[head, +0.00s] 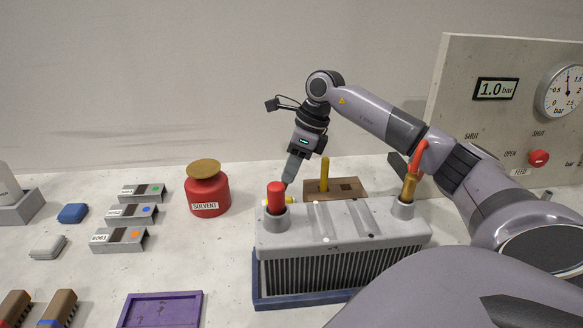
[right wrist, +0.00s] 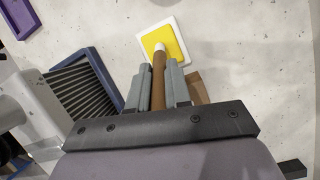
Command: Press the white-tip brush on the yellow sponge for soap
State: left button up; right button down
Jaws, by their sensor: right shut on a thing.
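My right gripper (head: 289,176) is shut on the brush and points down behind the radiator-like block. In the right wrist view, the gripper (right wrist: 164,88) holds the brush's brown handle (right wrist: 158,80) between its two grey fingers. The brush's white tip (right wrist: 159,47) shows beyond the fingertips, over the near part of the yellow sponge (right wrist: 172,40). The sponge sits in a white tray (right wrist: 143,28). I cannot tell whether the tip touches the sponge. In the head view, the brush and most of the sponge are hidden behind the block and its red cap. My left gripper is not in view.
The finned grey block (head: 345,232) with a red cap (head: 276,196) stands in a blue tray (head: 300,302), close to my right gripper. A wooden holder (head: 348,187) with a yellow post is beside it. A red solvent can (head: 208,193) stands left. A gauge panel (head: 500,130) rises right.

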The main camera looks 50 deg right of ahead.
jog(key=shift+f, duration=0.4)
jog(key=shift+f, duration=0.1)
dwell(1.3)
notch_tip(320, 180, up, 7)
jog(key=p, duration=0.6)
dwell(0.5)
dwell(0.4)
